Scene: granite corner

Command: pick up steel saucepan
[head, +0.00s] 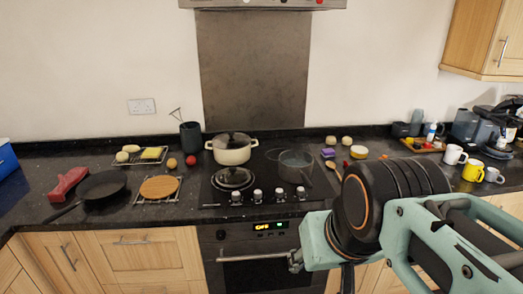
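The steel saucepan (296,166) stands upright on the right side of the black hob. It is grey and uncovered, and its handle appears to point to the front right. My gripper (405,232) shows only in part at the lower right, as teal and black parts close to the camera. It is in front of the counter, to the right of the saucepan in the picture and apart from it. Its fingertips cannot be made out, so its opening is unclear.
A cream lidded pot (232,150) stands behind and left of the saucepan. A pan with a lid (234,178) is at the hob's front left. A black frying pan (102,186) lies farther left. Mugs (473,170) stand at the right. The oven handle (255,257) juts out below.

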